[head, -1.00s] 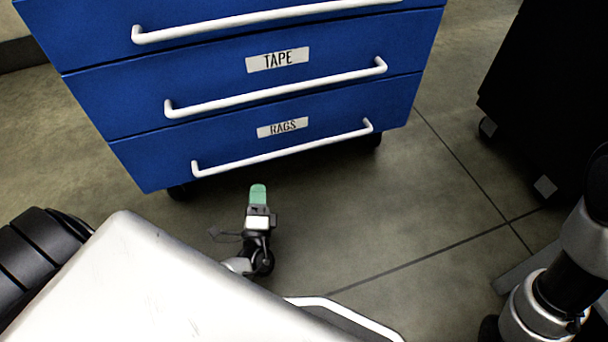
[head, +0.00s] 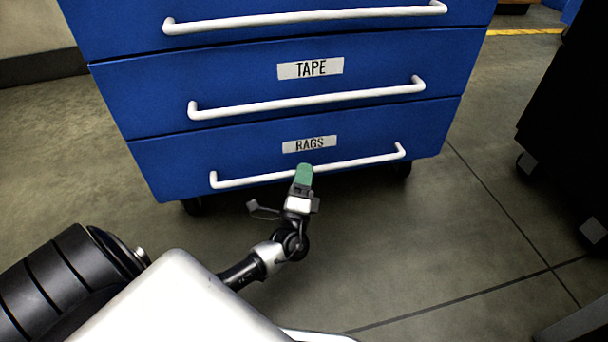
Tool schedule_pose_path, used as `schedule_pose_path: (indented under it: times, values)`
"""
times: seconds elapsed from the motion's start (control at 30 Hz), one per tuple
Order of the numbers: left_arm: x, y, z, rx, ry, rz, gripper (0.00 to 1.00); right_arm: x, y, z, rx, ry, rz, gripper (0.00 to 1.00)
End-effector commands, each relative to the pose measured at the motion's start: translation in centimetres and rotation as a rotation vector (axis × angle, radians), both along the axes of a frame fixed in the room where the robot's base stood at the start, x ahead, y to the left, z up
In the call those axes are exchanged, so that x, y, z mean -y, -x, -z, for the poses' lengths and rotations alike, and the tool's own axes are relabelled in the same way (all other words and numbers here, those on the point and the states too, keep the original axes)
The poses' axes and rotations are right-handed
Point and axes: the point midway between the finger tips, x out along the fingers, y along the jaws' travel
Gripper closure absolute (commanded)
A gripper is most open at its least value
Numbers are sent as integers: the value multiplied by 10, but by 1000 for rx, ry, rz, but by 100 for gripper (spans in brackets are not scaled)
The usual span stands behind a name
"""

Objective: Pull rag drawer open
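The rag drawer (head: 240,158) is the bottom blue drawer of the cabinet, with a white label reading RAGS (head: 309,144). It looks flush with the drawers above. Its white bar handle (head: 355,162) runs along its front. My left gripper (head: 303,176) is at the middle of this handle, its green fingertip overlapping the bar in the head view. I cannot tell whether it touches the bar, or whether the fingers are open or shut around it. My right gripper is not in view.
The tape drawer (head: 240,82) with its own white handle sits directly above. A dark wheeled unit (head: 572,120) stands at the right. Grey floor lies open between it and the cabinet. The cabinet stands on casters.

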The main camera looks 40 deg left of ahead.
Motion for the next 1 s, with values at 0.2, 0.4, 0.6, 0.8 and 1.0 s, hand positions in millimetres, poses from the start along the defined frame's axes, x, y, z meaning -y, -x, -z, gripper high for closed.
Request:
schedule_pose_path:
  times: [0.2,0.4,0.6,0.8,1.0]
  values:
    - [-3,-7,-5,0,-1,-1,73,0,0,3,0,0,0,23]
    - [-3,-6,-5,0,0,0,76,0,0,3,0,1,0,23]
    - [-3,-6,-5,0,0,0,100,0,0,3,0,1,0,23]
    - [-3,-6,-4,-1,0,0,100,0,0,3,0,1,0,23]
    - [0,-11,-4,-1,0,0,100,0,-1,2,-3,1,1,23]
